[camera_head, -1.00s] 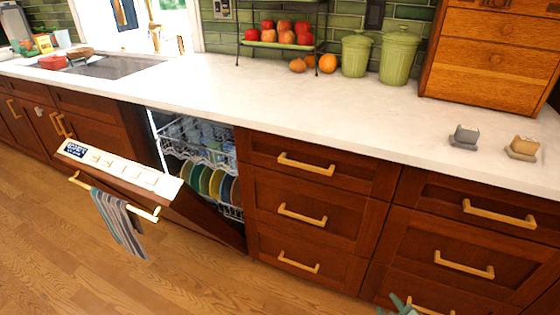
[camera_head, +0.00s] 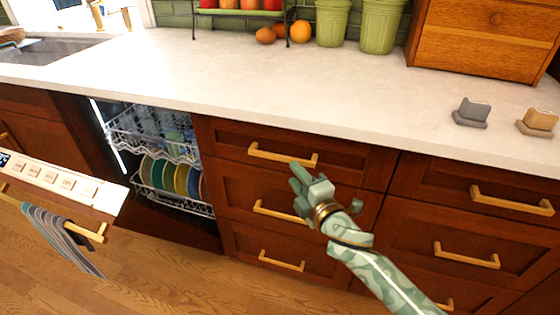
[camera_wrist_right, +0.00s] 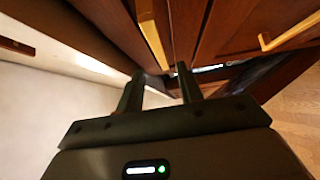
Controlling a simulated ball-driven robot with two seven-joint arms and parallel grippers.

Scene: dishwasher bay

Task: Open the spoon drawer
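The middle stack of dark wood drawers has a top drawer (camera_head: 340,157) with a gold bar handle (camera_head: 283,155), shut flush under the counter. No label shows which drawer holds spoons. A gold handle (camera_wrist_right: 152,36) lies beyond the fingertips there. I cannot tell any contact. My left gripper is not in view.
The dishwasher door (camera_head: 60,180) hangs open at left with a striped towel (camera_head: 62,238) on its bar; racks (camera_head: 160,140) hold dishes. Closed drawers continue at right. The counter (camera_head: 300,85) holds green canisters, fruit, a wooden cabinet (camera_head: 480,40) and two small blocks.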

